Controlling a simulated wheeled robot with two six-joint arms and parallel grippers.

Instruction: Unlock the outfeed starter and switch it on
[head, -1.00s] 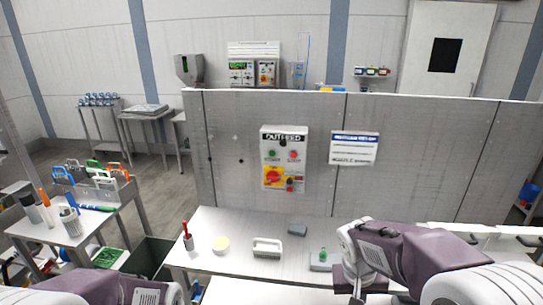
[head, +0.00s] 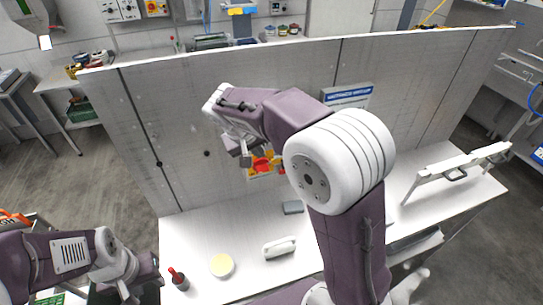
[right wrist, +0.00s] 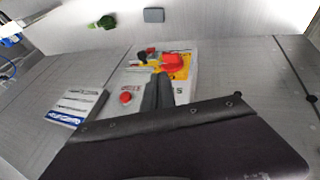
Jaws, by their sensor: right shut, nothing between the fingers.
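The outfeed starter is a pale box (right wrist: 183,87) on the upright grey panel. In the right wrist view it carries a red rotary handle (right wrist: 172,62) on a yellow plate (right wrist: 184,72), a red button (right wrist: 126,97) and a small dark-and-red item (right wrist: 150,53) beside the handle. In the head view my right arm hides most of the box; the red handle (head: 262,164) shows. My right gripper (head: 240,152) is shut and empty in front of the box; its dark fingers (right wrist: 157,92) overlap the box face. My left gripper (head: 140,287) is low at left; its jaws are unclear.
A green item (right wrist: 103,22) lies there too. A blue-headed sign (head: 347,96) hangs beside the box.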

